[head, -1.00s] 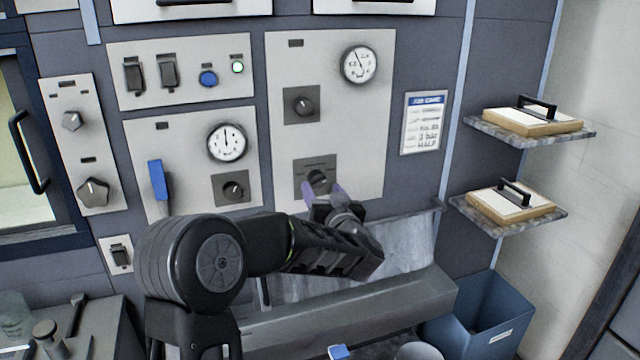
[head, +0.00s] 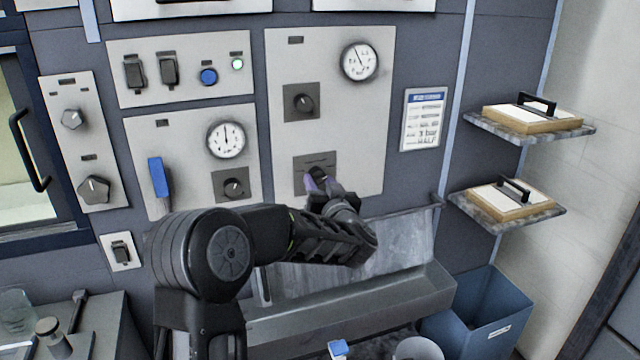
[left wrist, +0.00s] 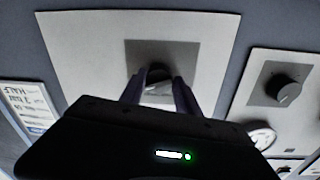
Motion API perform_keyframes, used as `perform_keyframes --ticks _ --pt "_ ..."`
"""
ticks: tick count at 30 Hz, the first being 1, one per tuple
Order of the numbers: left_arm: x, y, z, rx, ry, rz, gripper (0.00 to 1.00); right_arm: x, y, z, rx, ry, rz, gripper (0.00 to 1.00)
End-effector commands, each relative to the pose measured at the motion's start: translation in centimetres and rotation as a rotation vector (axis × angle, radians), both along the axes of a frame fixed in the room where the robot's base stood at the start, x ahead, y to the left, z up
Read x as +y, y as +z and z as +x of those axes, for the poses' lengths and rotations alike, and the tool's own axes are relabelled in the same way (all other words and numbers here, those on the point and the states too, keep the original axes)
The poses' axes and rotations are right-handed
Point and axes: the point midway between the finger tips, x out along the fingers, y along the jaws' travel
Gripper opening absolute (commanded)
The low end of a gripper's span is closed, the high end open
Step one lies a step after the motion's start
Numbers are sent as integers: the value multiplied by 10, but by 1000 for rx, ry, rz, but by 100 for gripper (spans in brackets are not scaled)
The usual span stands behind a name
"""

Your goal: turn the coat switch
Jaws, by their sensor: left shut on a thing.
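The switch knob I take as the coat switch (head: 317,171) is a small dark knob on a grey square plate, low on the large pale panel. Its label is too small to read. My left gripper (head: 318,183) reaches it from below and is shut on it. In the left wrist view the two purple-grey fingers stand on either side of the knob (left wrist: 157,76), which they partly hide. Its pointer direction is hard to tell. My right gripper is in neither view.
Above is a similar knob (head: 302,102) and a round gauge (head: 359,62). Left are another gauge (head: 227,139), a knob (head: 233,187) and a blue lever (head: 158,177). A metal trough (head: 350,310) lies below. Two shelves (head: 470,127) with framed boards stand out at right.

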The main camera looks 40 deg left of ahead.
Motion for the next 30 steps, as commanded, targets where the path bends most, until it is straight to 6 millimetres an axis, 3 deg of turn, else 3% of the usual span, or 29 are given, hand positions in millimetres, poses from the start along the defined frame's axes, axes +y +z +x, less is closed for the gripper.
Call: perform_keyframes --ticks 7,20,30 --pt "0 0 0 0 0 0 0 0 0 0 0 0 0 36" --pt "0 -3 0 -43 0 -31 0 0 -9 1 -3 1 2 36" --pt "-1 -7 1 -214 -1 -148 0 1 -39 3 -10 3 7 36"
